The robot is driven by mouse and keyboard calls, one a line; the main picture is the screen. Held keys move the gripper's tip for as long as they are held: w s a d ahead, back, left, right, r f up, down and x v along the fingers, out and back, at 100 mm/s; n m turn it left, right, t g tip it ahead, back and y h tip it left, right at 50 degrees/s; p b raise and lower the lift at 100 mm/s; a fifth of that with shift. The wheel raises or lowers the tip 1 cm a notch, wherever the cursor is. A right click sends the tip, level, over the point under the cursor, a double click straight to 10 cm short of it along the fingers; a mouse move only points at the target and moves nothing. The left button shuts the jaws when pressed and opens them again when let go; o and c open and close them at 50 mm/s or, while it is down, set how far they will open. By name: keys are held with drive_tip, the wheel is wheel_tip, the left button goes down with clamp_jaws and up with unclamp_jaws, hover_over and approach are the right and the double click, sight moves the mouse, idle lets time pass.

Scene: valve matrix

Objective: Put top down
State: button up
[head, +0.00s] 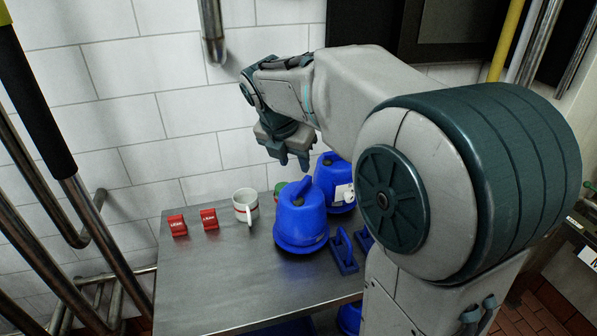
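A blue domed top (300,218) with a dark handle and a wide lower rim stands upright on the metal table (205,285). A second blue domed piece (325,178) with a white label stands behind it to the right, partly hidden by my arm. Which of the two is the task's top, I cannot tell. My gripper (294,163) points down above and behind the front blue piece. Its two fingertips look apart, with nothing seen between them.
A green item (280,188) is mostly hidden behind. Blue brackets (343,251) lie at right. The table's front left is clear; a tiled wall (110,120) stands behind.

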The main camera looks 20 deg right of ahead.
drive_tip(key=s+f+m+y, duration=0.1)
drive_tip(key=s+f+m, duration=0.2)
drive_tip(key=s+m, duration=0.4)
drive_tip(key=s+a+f+m+y, duration=0.1)
drive_tip(key=s+f+m, duration=0.1)
drive_tip(key=s+m, duration=0.5)
drive_tip(key=s+f+m+y, duration=0.1)
drive_tip(key=s+f+m, duration=0.2)
drive_tip(key=s+m, duration=0.4)
drive_tip(key=m, duration=0.6)
drive_tip(key=shift+s+a+f, duration=0.2)
drive_tip(key=shift+s+f, duration=0.05)
drive_tip(key=shift+f, duration=0.05)
drive_tip(key=shift+c, duration=0.2)
drive_tip(key=shift+a, duration=0.15)
